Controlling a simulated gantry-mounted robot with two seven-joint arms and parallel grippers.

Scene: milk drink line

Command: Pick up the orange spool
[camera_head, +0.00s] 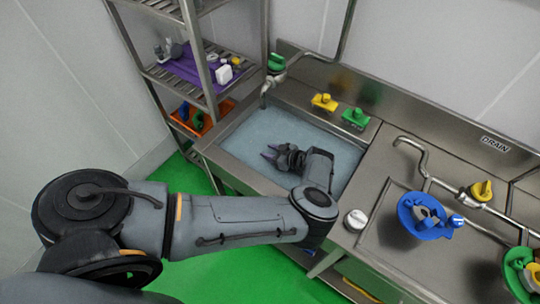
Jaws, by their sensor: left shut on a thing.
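My left gripper (269,154) reaches over the water-filled sink basin (235,142), with its dark fingers pointing left. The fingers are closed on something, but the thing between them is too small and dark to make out. I cannot pick out an orange spool anywhere in the head view. An orange tray (206,127) with dark and green items sits on the lower shelf of the rack at the left. My right gripper is not in view.
A steel rack (190,50) stands left of the sink. Yellow (324,102) and green (356,118) pieces stand on the back ledge beside a faucet (290,62). A blue holder (425,228) and a green one (513,268) stand on the right counter, near a white knob (356,219).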

